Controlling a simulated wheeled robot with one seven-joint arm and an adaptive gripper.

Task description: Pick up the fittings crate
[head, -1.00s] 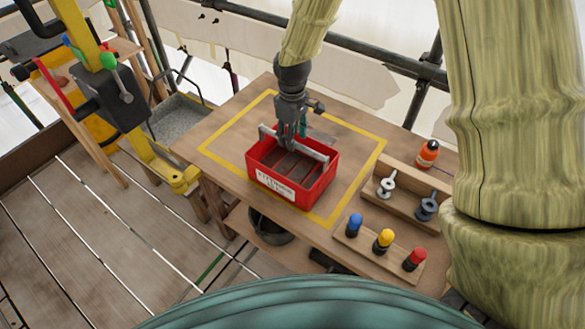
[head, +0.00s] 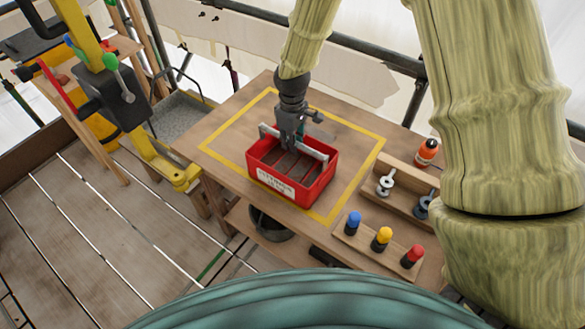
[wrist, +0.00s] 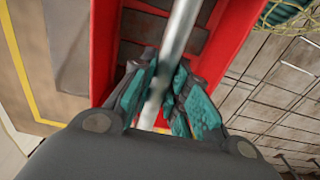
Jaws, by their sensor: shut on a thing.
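The fittings crate (head: 313,187) is a red open box with a pale label on its front and a grey bar handle across its top. In the head view it is at the middle of the wooden table, inside the yellow outline. My gripper (head: 292,146) reaches down from above to the handle. In the wrist view my gripper (wrist: 160,85) has its teal-padded fingers closed around the grey handle bar (wrist: 181,32), with the red crate walls (wrist: 232,45) on both sides. I cannot tell whether the crate's bottom touches the table.
The table (head: 228,108) has a yellow-outlined area. To the right stand an orange bottle (head: 427,152), a wooden holder with metal fittings (head: 386,182), and a strip with blue, yellow and red knobs (head: 382,238). A dark bucket (head: 270,224) sits on the lower shelf. Yellow equipment (head: 165,165) is at left.

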